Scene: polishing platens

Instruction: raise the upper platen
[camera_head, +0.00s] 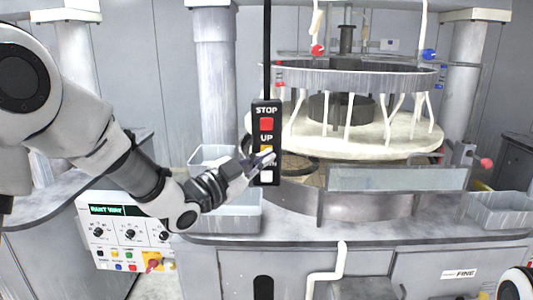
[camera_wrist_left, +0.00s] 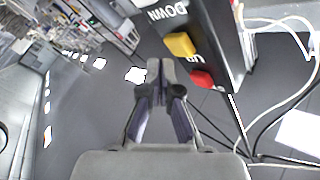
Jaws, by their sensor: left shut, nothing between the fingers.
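The upper platen (camera_head: 352,148) is a wide, pale round disc with white tubes running up to a grey ring above it. A black hanging control box (camera_head: 258,139) in front of it carries a red STOP button (camera_head: 267,124), a yellow UP button and a white button below. My left gripper (camera_head: 263,158) is shut and empty at the box, its tips partly covering the yellow button. In the left wrist view, the shut fingertips (camera_wrist_left: 160,68) are close to the yellow button (camera_wrist_left: 180,44); contact cannot be told. My right gripper is out of view.
A control panel (camera_head: 125,232) with knobs and a display stands below my left arm. Grey bins (camera_head: 500,211) stand on the machine's table at both sides. A white crank handle (camera_head: 326,272) sticks up in front. Grey pillars flank the platen.

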